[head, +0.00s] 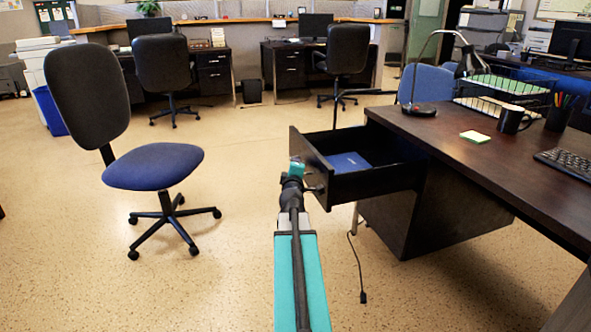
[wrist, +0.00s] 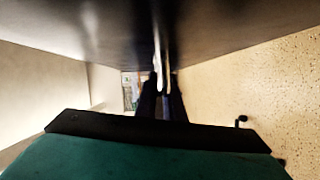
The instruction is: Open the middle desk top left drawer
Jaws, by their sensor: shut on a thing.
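The top left drawer (head: 367,182) of the dark wooden desk (head: 470,160) stands pulled well out, toward the left in the head view. A blue box or book (head: 349,162) lies inside it. My gripper (head: 303,183) is at the drawer's front panel, by its handle, and is shut on the handle. The arm and gripper hide part of the handle. In the wrist view, the dark drawer front (wrist: 80,25) fills the top, and the blurred dark fingers (wrist: 162,92) reach up to the metal handle (wrist: 160,55).
A blue-seated office chair (head: 153,168) stands to the left of my arm. A lamp (head: 440,70), a mug (head: 509,120) and a notepad (head: 475,137) are on the desk. A cable (head: 357,270) lies on the floor below the drawer. The floor between chair and drawer is clear.

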